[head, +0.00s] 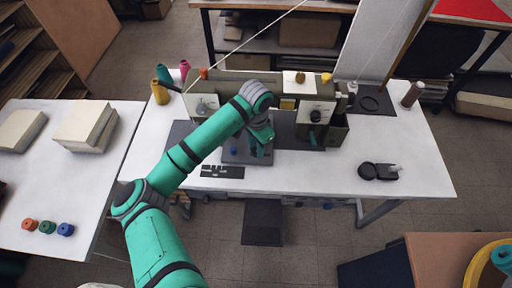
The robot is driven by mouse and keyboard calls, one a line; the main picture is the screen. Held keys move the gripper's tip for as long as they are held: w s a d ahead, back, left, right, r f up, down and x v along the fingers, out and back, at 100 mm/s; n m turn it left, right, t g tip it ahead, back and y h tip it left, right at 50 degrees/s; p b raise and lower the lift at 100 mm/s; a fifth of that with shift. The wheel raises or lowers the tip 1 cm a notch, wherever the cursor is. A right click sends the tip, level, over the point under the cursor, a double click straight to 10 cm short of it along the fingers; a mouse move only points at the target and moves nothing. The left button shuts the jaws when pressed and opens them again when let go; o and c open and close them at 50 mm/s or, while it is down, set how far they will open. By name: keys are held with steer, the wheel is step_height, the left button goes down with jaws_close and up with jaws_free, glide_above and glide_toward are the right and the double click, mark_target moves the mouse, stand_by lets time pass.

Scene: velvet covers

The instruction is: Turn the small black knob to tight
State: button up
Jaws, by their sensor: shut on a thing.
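My gripper (265,148) is at the middle of the sewing machine (238,90), low over the grey plate (240,155) on the white table. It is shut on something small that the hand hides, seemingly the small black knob. The knob's mark and its turn cannot be read from here. A grey dial (203,107) sits on the left face.
The white table (420,170) is clear at the front right.

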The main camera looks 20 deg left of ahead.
steer(key=o, duration=1)
steer(key=shift+o, duration=0.2)
steer(key=shift+r, duration=0.1)
step_height(320, 180, up, 11)
